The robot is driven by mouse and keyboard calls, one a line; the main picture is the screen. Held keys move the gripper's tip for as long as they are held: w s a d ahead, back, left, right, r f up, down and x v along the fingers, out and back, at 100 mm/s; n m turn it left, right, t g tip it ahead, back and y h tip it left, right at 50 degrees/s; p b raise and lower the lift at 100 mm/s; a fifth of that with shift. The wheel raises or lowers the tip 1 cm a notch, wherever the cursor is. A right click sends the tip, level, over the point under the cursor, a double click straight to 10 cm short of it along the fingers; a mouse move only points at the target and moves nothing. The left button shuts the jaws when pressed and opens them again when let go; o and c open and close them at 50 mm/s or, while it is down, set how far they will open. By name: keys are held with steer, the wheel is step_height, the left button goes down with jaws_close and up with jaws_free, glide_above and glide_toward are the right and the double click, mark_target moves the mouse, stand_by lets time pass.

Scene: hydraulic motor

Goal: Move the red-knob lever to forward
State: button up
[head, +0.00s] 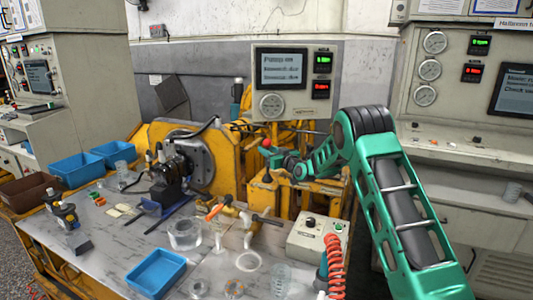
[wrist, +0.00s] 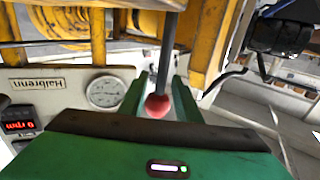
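The red knob (head: 266,143) tops a thin dark lever (head: 267,163) on the yellow machine frame, near the middle of the head view. In the wrist view the red knob (wrist: 158,106) and the lever's dark rod (wrist: 166,50) show between the two green fingers. My gripper (head: 277,158) is beside the lever, just right of it in the head view. In the wrist view my gripper (wrist: 158,95) is open, with a finger on each side of the knob and small gaps visible. Whether either finger touches the rod is unclear.
A console (head: 282,95) with a screen and gauge stands behind the lever. The bench (head: 110,248) holds a blue tray (head: 156,272), valve pipes, a control box (head: 317,238) and a coiled orange hose (head: 334,266). A motor flange (head: 195,160) is left of the lever.

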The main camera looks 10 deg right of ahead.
steer(key=shift+w, duration=0.1)
jaws_close()
steer(key=w+d+m+g, duration=0.2)
steer(key=w+d+m, duration=0.1)
steer(key=w, duration=0.2)
steer(key=shift+d+f+m+g, duration=0.35)
steer(key=shift+f+m+g, duration=0.05)
steer(key=shift+w+h, duration=0.15)
steer(key=shift+h, duration=0.15)
jaws_free()
steer(key=shift+f, duration=0.15)
